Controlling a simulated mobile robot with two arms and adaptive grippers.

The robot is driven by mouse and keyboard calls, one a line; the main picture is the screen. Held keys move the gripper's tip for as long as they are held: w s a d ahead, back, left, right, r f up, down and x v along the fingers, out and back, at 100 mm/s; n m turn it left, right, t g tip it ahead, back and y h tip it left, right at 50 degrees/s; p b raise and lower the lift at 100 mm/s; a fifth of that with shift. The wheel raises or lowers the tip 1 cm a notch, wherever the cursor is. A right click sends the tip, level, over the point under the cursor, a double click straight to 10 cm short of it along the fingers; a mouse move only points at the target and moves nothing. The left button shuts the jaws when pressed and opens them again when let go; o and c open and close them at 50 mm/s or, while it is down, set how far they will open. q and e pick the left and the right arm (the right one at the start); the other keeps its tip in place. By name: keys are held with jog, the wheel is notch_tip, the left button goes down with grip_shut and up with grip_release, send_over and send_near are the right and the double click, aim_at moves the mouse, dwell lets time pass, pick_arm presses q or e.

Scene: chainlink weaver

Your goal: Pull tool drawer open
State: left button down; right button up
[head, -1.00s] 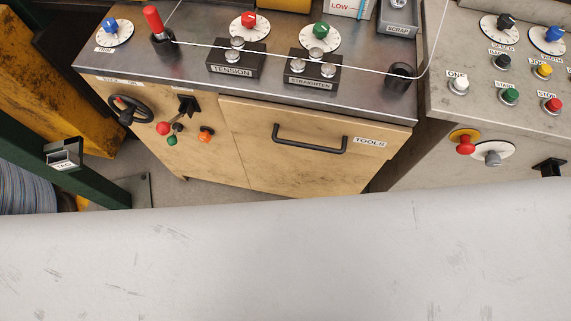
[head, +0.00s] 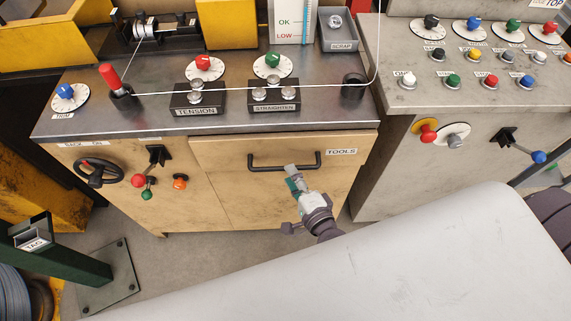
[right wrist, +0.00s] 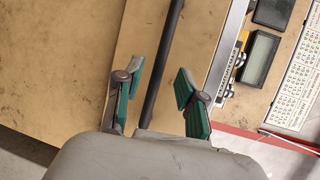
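The tool drawer (head: 225,160) has a beige front under the metal worktop, with a TOOLS label (head: 341,153) at its upper right. In the head view no gap shows above the drawer front. Its dark bar handle (head: 265,167) runs across the front. My right gripper (head: 292,175) is at the right part of the handle, reaching up from below. In the right wrist view the right gripper (right wrist: 158,88) is open, with its two green-padded fingers on either side of the handle (right wrist: 165,65). The bar is apart from both pads. My left gripper is out of view.
Left of the drawer are a black handwheel (head: 98,173) and coloured knobs. A grey control console (head: 400,150) stands at the right, with a blue-knobbed lever (head: 538,157). A green post (head: 70,262) stands at the lower left. Bare floor shows before the cabinet.

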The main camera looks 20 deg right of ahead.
jog(key=shift+x, duration=2.05)
grip_shut()
